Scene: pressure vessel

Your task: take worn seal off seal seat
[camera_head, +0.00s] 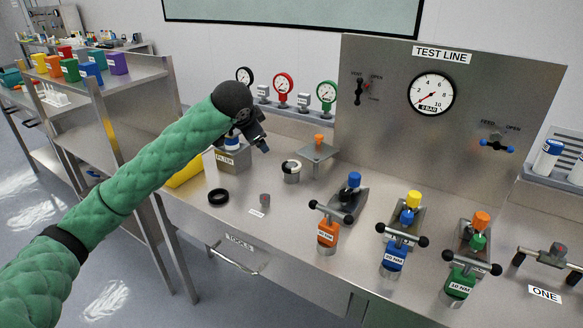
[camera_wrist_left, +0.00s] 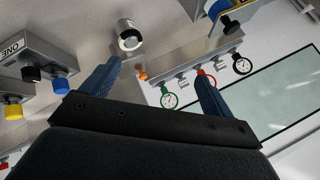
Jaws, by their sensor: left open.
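A short pale cylinder with a dark band (camera_head: 291,171), which looks like the seal seat, stands on the steel bench. It also shows at the top of the left wrist view (camera_wrist_left: 129,36); whether the dark band is the worn seal I cannot tell. A loose black ring (camera_head: 218,197) lies flat on the bench to its left. My left gripper (camera_head: 264,141) is above the bench, up and left of the cylinder and apart from it. Its blue fingers are spread with nothing between them in the left wrist view (camera_wrist_left: 160,72). My right gripper is not seen.
A grey box (camera_head: 234,160) with a blue-topped item stands below my left gripper. A small stand with an orange knob (camera_head: 318,148) is right of the cylinder. Several gauges line the back. Orange, blue and green T-handled tools (camera_head: 327,233) stand at the front right. The bench around the ring is fairly clear.

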